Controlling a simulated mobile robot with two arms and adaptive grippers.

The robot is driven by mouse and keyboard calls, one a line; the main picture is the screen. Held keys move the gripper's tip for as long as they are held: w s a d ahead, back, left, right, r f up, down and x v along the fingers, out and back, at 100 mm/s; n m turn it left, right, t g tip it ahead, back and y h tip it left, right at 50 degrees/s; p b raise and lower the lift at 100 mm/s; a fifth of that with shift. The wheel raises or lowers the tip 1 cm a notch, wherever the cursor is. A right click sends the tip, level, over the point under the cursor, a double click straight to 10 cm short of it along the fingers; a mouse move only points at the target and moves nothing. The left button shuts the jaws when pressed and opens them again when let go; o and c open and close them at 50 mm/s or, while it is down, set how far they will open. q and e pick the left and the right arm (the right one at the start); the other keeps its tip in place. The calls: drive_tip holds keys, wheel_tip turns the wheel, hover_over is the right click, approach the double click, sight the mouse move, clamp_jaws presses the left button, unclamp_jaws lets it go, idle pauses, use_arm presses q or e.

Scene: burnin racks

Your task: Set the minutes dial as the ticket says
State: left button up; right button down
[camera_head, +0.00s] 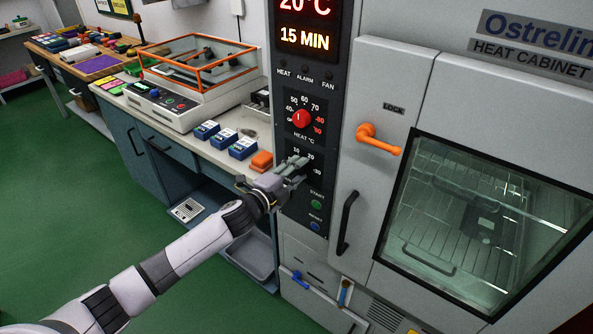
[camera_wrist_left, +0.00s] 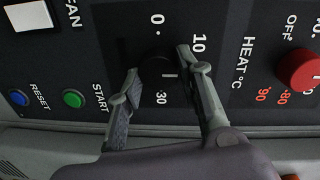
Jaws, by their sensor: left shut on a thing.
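The minutes dial (camera_wrist_left: 157,70) is a black knob on the dark control panel, seen between my left fingertips in the left wrist view. Its white mark points to the right in that view, toward the finger side between 10 and 30; the 20 is hidden there. In the head view my left gripper (camera_head: 291,170) covers the dial, with the 10, 20 and 30 showing around it. The left gripper (camera_wrist_left: 158,78) is shut on the dial. The display (camera_head: 305,38) reads 20 °C and 15 MIN. I cannot make out a ticket's text.
The red heat knob (camera_head: 301,118) is above the dial. The green start button (camera_head: 316,204) and blue reset button (camera_head: 315,226) are below. An orange lock handle (camera_head: 378,139) sticks out at the right.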

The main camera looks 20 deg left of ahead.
use_arm(q)
drive_tip(key=m, duration=0.5)
drive_tip(key=shift+f, duration=0.15)
drive_tip(key=shift+m, duration=0.3)
idle(0.3)
drive_tip(key=o, duration=1.2)
drive_tip(key=v, duration=1.2)
drive_tip(key=shift+s+d, duration=0.1)
drive_tip(key=shift+d, duration=0.1)
